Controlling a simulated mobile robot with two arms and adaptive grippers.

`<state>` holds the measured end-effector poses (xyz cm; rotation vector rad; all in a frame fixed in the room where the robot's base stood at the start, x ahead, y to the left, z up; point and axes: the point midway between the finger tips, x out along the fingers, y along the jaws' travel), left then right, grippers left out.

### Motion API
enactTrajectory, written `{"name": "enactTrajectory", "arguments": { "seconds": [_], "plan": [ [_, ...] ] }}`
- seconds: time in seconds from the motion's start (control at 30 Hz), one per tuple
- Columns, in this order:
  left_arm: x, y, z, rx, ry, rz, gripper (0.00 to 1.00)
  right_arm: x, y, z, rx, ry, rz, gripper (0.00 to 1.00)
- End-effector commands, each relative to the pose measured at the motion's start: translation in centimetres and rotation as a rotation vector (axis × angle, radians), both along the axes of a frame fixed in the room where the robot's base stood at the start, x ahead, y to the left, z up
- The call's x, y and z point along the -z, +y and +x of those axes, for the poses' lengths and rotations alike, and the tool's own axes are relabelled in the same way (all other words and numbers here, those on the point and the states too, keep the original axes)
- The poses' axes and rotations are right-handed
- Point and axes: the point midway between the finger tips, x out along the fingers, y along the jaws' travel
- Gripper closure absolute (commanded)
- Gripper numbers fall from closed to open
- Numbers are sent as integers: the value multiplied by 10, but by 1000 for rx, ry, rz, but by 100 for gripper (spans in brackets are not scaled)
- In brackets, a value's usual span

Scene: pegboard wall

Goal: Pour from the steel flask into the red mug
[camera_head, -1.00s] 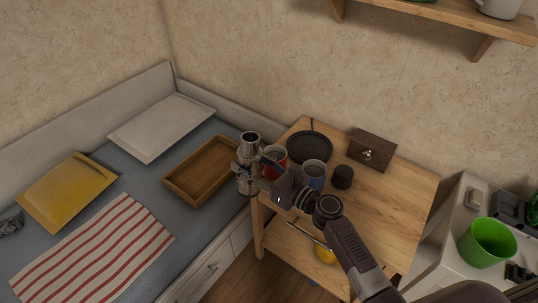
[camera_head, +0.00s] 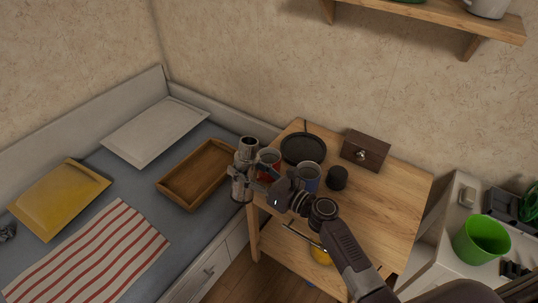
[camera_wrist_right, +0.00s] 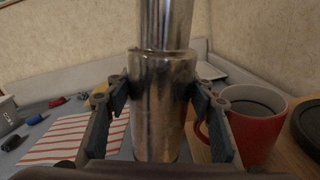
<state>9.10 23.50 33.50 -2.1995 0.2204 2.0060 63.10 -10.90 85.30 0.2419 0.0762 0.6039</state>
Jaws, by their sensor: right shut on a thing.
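The steel flask (camera_head: 243,186) is in my right gripper (camera_head: 246,175), close to upright beside the left edge of the wooden table. It fills the middle of the right wrist view (camera_wrist_right: 160,100), with the two fingers on either side of it. The red mug (camera_head: 269,156) stands upright on the table, just right of the flask. In the right wrist view the mug (camera_wrist_right: 254,137) is to the right of the gripper, its handle toward the flask. The mug's inside looks dark. The flask's top is apart from the mug's rim. My left gripper is out of view.
A wooden tray (camera_head: 164,188) lies on the bed. The table's right part is clear.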

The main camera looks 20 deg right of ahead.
Motion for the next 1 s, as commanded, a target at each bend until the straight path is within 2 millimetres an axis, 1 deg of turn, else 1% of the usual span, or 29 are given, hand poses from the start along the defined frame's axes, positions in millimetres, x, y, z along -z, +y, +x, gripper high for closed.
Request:
{"name": "enactTrajectory", "arguments": {
  "seconds": [0.03,0.1,0.2,0.4,0.6,0.8,1.0],
  "plan": [
    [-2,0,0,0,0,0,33,-4,1,1,0,-1,9,100],
    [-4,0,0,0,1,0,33,-4,2,0,-1,9,23,100],
    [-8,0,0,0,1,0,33,-4,3,-1,-1,28,50,100],
    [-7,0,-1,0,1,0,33,-2,3,-2,-1,36,61,100],
    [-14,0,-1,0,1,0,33,-4,2,0,-2,67,106,100],
    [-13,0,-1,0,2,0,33,-2,1,1,-2,75,118,100],
    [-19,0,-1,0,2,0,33,-3,0,1,-1,108,167,100]
  ]
}}
